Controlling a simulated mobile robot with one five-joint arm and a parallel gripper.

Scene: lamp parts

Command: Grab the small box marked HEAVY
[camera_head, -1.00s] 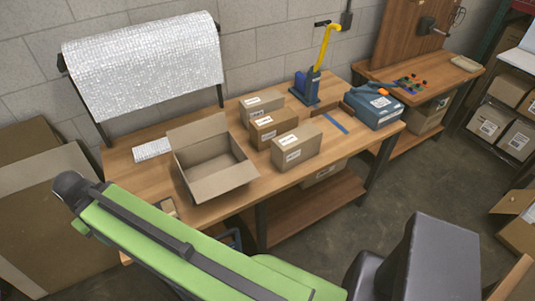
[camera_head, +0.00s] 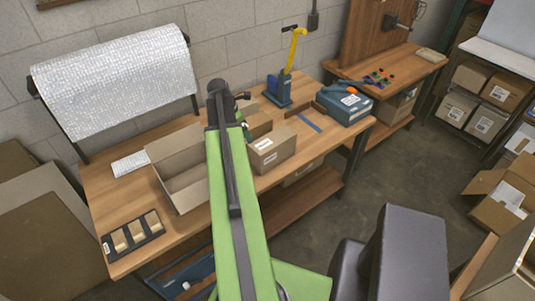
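Small closed cardboard boxes with white labels stand on the wooden workbench (camera_head: 270,180). The label print is too small to read, so I cannot tell which box is marked HEAVY. My gripper (camera_head: 242,98) shows only as a small dark part beside the arm's far end, above the rear boxes. I cannot see its fingers clearly.
An open empty carton (camera_head: 178,178) stands left of my arm. A black tray (camera_head: 133,236) lies at the bench's front left. A blue-yellow tool (camera_head: 280,88) and a blue case (camera_head: 344,104) stand behind and right of the boxes. A foil roll (camera_head: 115,85) stands at the back left.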

